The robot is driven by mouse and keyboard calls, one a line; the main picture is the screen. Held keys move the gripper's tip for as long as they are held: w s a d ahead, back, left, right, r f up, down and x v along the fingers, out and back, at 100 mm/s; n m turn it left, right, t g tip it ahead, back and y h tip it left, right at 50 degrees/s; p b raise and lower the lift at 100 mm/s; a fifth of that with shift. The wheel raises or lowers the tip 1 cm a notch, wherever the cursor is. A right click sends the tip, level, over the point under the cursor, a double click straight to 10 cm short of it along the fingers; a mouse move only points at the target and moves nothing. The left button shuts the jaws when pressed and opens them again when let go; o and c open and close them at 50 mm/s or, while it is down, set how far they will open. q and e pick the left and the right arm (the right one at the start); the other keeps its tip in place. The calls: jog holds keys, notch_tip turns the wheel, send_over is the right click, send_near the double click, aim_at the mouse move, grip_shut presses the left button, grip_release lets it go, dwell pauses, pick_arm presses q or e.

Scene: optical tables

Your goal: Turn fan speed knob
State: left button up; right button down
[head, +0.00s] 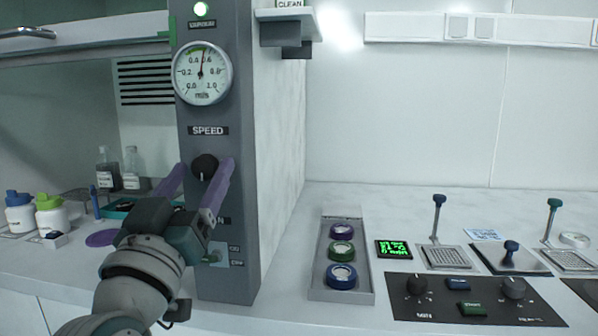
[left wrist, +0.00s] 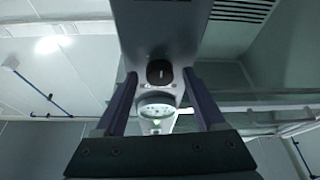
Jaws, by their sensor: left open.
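The fan speed knob (head: 204,167) is black and round, on a grey vertical panel (head: 222,120) under a SPEED label. In the left wrist view the knob (left wrist: 160,72) shows a pale line on its face and lies between the fingers. My left gripper (head: 200,170) is open, its two purple fingers on either side of the knob. In the left wrist view the gripper (left wrist: 158,85) has a gap between each finger and the knob. A round gauge (head: 203,73) above the knob has its needle just right of upright. My right gripper is not in view.
A switch (head: 215,257) sits low on the panel, behind my left gripper. A tray of colored rings (head: 341,265) and a black control box (head: 470,300) stand to the right. Bottles (head: 50,215) stand at the left. A small shelf (head: 285,15) juts from the panel's top right.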

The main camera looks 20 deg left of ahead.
pick_arm(q)
grip_shut()
dwell(0.6)
